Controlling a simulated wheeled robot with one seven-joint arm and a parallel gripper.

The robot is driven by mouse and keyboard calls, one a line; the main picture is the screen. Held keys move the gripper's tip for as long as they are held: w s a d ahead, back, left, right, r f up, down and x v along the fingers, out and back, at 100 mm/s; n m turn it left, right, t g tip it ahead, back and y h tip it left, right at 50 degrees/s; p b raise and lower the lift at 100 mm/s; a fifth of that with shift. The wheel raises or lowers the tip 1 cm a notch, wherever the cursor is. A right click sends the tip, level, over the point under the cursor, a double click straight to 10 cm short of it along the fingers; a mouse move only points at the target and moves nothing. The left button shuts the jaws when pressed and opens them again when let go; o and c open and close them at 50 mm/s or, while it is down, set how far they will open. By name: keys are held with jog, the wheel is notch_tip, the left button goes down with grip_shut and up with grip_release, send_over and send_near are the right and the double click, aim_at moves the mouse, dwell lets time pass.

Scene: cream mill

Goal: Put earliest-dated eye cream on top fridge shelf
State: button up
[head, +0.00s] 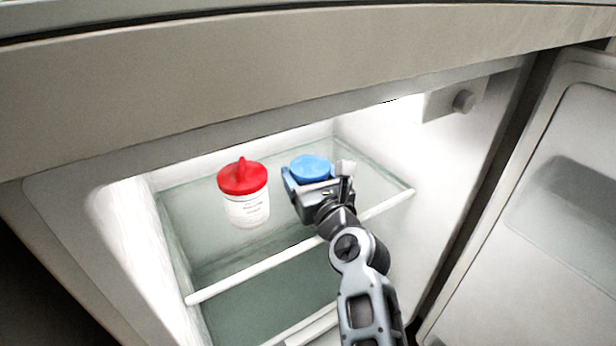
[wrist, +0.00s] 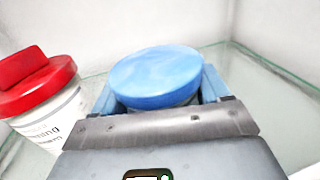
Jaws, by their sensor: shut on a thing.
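My gripper (head: 317,184) is inside the open fridge, shut on a jar with a blue lid (head: 311,165). In the wrist view the blue lid (wrist: 157,77) sits between the two fingers, and the jar's body and any label are mostly hidden by my gripper. The jar is over the top glass shelf (head: 205,240); I cannot tell whether its base touches the glass. No date can be read on it.
A white jar with a red lid (head: 243,192) and a printed label stands on the top shelf, left of my gripper. A white bar (head: 250,275) edges the shelf front. The fridge door (head: 540,200) is open at right. A knob (head: 463,101) is on the upper right wall.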

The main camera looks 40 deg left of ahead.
jog(key=o, duration=1.1)
jog(key=shift+f, duration=0.15)
jog(key=shift+o, duration=0.2)
jog(key=shift+r, duration=0.2)
jog(key=p+v, duration=0.4)
jog(key=v, duration=0.8)
jog(key=shift+f, duration=0.1)
